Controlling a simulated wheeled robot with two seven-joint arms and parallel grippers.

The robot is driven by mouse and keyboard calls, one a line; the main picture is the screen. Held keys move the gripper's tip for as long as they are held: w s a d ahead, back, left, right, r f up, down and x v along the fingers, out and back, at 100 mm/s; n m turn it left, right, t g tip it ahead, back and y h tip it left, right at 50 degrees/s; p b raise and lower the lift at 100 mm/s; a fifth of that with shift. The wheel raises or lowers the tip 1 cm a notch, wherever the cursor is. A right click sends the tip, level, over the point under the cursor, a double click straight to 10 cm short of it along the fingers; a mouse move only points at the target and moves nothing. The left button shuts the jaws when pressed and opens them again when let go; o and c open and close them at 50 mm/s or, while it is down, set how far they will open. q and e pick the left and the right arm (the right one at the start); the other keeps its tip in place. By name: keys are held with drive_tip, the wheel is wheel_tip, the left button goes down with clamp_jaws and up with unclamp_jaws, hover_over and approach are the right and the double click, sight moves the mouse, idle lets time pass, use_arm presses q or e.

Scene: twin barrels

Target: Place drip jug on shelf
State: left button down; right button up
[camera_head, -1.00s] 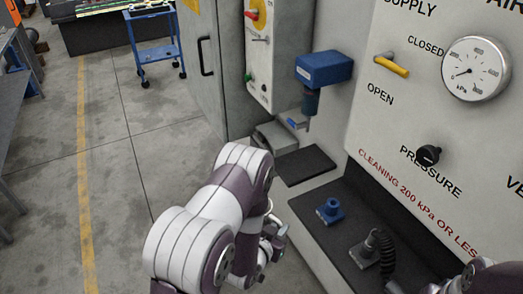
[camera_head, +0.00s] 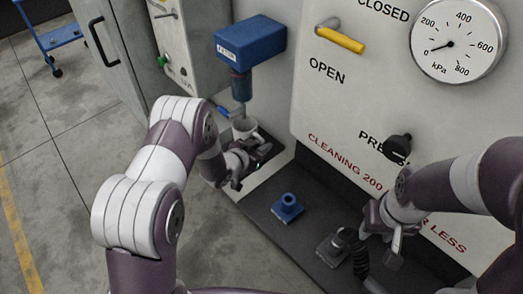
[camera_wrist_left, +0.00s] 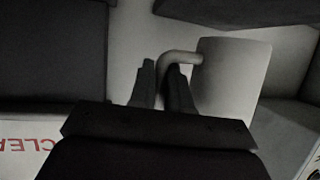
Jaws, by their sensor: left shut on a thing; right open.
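The light-coloured drip jug (camera_head: 245,126) stands below the blue filter unit (camera_head: 250,40) and its drain tap. My left gripper (camera_head: 243,162) is at the jug. In the left wrist view its two fingers (camera_wrist_left: 162,88) are shut around the handle of the jug (camera_wrist_left: 232,75), which appears upright; the gripper hides the jug's lower part in the head view. Whether the jug touches the surface below is unclear. My right gripper (camera_head: 388,238) is open and empty, above the dark-topped shelf (camera_head: 262,208) along the panel.
A small blue fitting (camera_head: 287,207) stands on the shelf. A grey block with a black coiled hose (camera_head: 340,246) lies nearer, below my right gripper. The panel has a yellow lever (camera_head: 340,38), a gauge (camera_head: 458,42) and a black knob (camera_head: 397,146). Bare shelf surrounds the blue fitting.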

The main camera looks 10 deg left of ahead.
use_arm(q)
drive_tip(key=shift+f, duration=1.6)
drive_tip(key=c, duration=1.1)
unclamp_jaws()
drive_tip(key=s+a+r+n+g+y, duration=0.2)
drive_tip(key=s+a+r+g+y, duration=0.1)
drive_tip(key=s+a+r, duration=0.3)
drive_tip(key=s+a+r+n+g+y, duration=0.1)
drive_tip(key=s+a+r+g+y, duration=0.15)
drive_tip(key=s, duration=0.65)
drive_tip(key=s+r+n+g, duration=0.1)
drive_tip(key=s, duration=0.3)
drive_tip(key=s+r+g, duration=0.2)
drive_tip(key=s, duration=0.2)
drive_tip(key=s+d+r+n+g, duration=0.1)
drive_tip(key=s+r+g, duration=0.1)
drive_tip(key=s, duration=0.3)
drive_tip(key=shift+r+n+y, duration=0.15)
drive_tip(key=shift+n+y, duration=0.1)
drive_tip(key=shift+n, duration=0.05)
